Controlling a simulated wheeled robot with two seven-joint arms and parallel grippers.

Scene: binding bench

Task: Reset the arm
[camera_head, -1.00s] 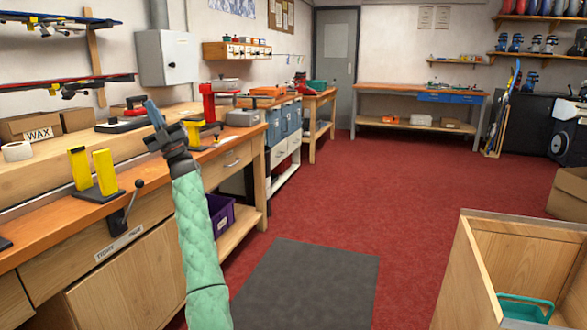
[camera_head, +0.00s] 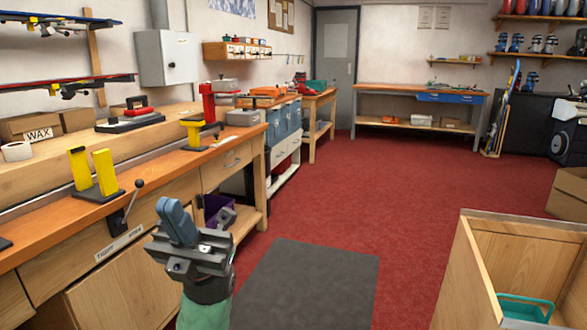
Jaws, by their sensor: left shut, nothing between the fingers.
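My left gripper (camera_head: 174,222) is in the lower left of the head view, at the end of a pale green sleeved arm. It is in front of the wooden workbench (camera_head: 152,218) and above the floor. Its blue-grey fingers are together and hold nothing. It appears apart from the bench and from every object on it. My right gripper does not show.
Yellow uprights (camera_head: 104,172) and a lever (camera_head: 132,200) stand at the bench's front edge. An open wooden box (camera_head: 478,262) is at the lower right. A grey mat (camera_head: 305,285) and red carpet (camera_head: 345,195) lie clear.

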